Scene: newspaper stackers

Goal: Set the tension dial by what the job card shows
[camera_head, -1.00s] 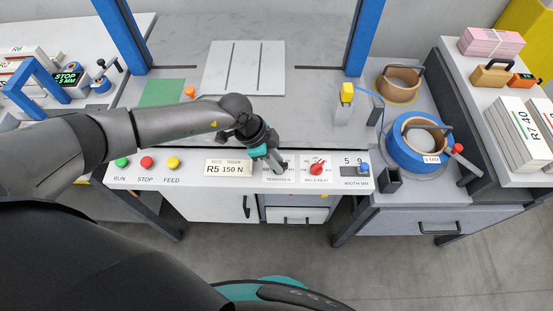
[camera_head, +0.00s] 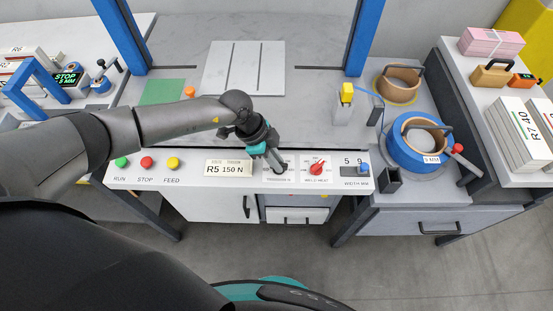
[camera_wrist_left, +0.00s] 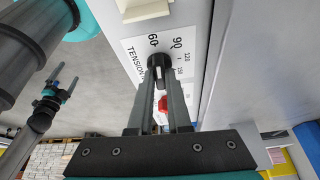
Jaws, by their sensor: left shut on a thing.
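The job card (camera_head: 228,169) on the front panel reads "R5 150 N". My left gripper (camera_head: 281,170) reaches down to the tension dial and covers most of it in the head view. In the left wrist view, the fingers of my left gripper (camera_wrist_left: 160,78) are shut on the black tension dial (camera_wrist_left: 158,61). The scale around it shows 60, 90, 120 and 150. The dial's pointer cannot be made out.
A red weld heat knob (camera_head: 317,168) sits right of the dial, then the width display (camera_head: 354,171). Green, red and yellow buttons (camera_head: 147,162) lie to the left. A blue strap reel (camera_head: 419,141) stands on the right. The grey bench plate (camera_head: 243,67) behind is clear.

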